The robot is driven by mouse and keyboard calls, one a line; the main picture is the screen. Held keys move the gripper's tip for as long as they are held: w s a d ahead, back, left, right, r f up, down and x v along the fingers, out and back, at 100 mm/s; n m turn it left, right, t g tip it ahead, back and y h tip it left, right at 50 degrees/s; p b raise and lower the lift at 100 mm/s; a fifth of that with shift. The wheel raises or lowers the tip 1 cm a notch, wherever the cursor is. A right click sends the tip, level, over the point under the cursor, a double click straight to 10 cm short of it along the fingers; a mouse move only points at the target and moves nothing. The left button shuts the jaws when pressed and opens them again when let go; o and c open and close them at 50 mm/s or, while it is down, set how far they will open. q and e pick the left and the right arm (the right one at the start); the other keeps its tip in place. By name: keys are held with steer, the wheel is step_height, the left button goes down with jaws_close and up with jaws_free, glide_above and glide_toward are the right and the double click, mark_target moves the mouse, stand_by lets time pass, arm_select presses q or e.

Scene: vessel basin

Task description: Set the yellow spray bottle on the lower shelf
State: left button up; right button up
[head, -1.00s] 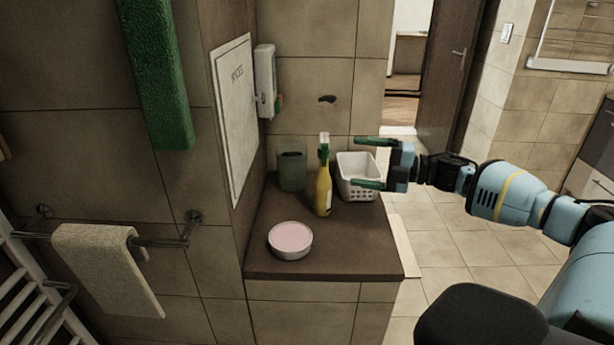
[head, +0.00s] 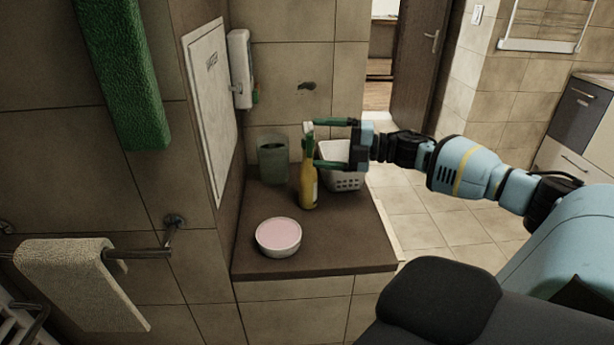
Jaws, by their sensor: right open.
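The yellow spray bottle (head: 308,190) stands upright on the brown countertop (head: 345,235), with a green neck and a whitish spray head. My right gripper (head: 317,143) is open, with its green fingers pointing left at the height of the bottle's top. The fingertips overlap the bottle's neck in the picture; I cannot tell whether they touch it or surround it. My left gripper is not in view. No lower shelf can be made out.
A white basket (head: 345,180) stands right of the bottle, behind the gripper. A green cup (head: 272,160) stands to its left, and a bowl with a pink top (head: 278,237) nearer the front. A wall dispenser (head: 241,70) hangs above. The counter's front right is clear.

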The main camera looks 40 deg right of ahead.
steer(key=x, duration=0.4)
steer(key=shift+a+f, duration=0.2)
steer(key=shift+a, duration=0.1)
arm_select(q)
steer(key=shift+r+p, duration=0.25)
steer(key=shift+p, duration=0.05)
arm_select(e)
steer(key=shift+w+a+f, duration=0.1)
steer(key=shift+w+a, duration=0.2)
steer(key=shift+w, duration=0.05)
steer(key=c, duration=1.8)
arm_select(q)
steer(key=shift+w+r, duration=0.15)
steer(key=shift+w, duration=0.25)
arm_select(e)
steer(key=shift+o, duration=0.2)
